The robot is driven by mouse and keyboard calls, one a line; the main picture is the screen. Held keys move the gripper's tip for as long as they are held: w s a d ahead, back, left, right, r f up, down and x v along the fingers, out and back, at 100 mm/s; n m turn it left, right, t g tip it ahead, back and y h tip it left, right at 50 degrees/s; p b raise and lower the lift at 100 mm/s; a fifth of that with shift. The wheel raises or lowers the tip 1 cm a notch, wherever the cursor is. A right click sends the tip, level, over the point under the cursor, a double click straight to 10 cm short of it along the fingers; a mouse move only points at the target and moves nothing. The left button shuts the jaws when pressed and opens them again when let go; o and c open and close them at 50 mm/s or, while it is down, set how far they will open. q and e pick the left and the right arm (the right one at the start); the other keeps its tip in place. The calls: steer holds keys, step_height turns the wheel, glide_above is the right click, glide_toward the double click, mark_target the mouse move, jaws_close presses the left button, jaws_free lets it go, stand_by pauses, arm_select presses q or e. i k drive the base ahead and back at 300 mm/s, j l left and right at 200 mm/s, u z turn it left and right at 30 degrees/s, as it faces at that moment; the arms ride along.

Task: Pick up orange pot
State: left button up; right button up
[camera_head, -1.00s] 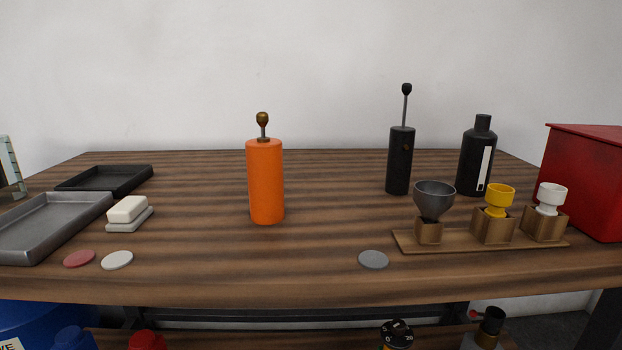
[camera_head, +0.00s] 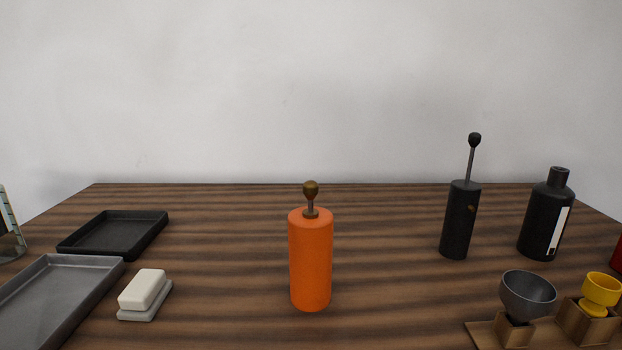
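The orange pot (camera_head: 311,262) is a tall upright cylinder with a thin stem and a brown knob on top. It stands on the wooden table (camera_head: 390,290) near the middle of the head view, and nothing touches it. Neither of my grippers shows in the head view.
Left of the pot are a white block on a grey base (camera_head: 145,293), a grey tray (camera_head: 55,300) and a black tray (camera_head: 115,232). To the right stand a black cylinder (camera_head: 459,220), a black bottle (camera_head: 546,220), a grey funnel cup (camera_head: 528,293) and a yellow cup (camera_head: 601,289). The table around the pot is clear.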

mark_target(310, 235)
steer(key=k+u, duration=0.1)
steer(key=k, duration=0.85)
